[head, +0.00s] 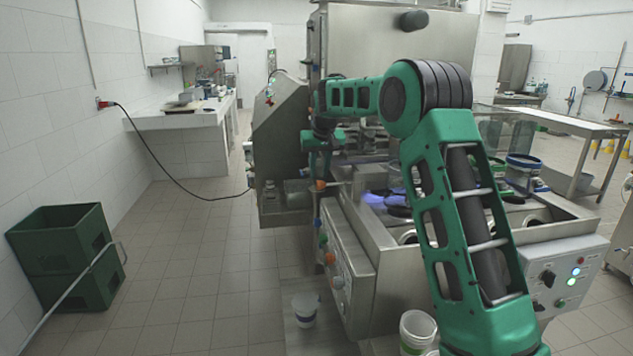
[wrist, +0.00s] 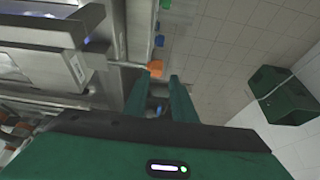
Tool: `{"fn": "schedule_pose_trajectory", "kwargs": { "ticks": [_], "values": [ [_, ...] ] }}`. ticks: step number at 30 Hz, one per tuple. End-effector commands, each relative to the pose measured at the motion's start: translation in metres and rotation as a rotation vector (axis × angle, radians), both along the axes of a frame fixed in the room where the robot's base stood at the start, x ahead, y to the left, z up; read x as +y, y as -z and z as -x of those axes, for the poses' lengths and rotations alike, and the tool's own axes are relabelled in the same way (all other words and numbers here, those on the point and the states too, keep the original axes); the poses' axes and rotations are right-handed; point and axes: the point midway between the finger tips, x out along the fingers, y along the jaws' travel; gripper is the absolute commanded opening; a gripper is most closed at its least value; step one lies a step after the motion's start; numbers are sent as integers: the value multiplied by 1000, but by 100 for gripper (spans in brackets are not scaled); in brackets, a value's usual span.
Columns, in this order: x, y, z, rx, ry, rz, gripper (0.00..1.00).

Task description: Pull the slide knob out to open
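An orange knob (wrist: 155,68) sits on a metal rod at the machine's edge in the wrist view. It also shows in the head view (head: 320,185), below the end of my arm. My gripper (wrist: 159,82) is open, with two green fingers apart and pointing towards the orange knob. The knob lies just beyond the fingertips, closer to the left one. I cannot tell whether a finger touches it. No grip on the knob shows. The frames do not make clear whether this orange knob is the slide knob.
Blue and green knobs (wrist: 159,41) line the same machine side. The steel cup filler (head: 365,260) stands below my arm. Green crates (head: 65,255) stand on the floor at left. A white bucket (head: 305,310) sits beside the machine. The floor at left is mostly clear.

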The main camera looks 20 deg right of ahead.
Motion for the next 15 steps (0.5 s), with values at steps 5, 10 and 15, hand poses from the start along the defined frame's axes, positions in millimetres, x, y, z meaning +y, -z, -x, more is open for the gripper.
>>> {"fn": "schedule_pose_trajectory", "kwargs": {
  "ticks": [5,10,15],
  "values": [
    [2,-32,12,-2,0,0,24],
    [3,-51,19,0,0,0,24],
    [4,-58,22,1,0,0,24]
  ]
}}
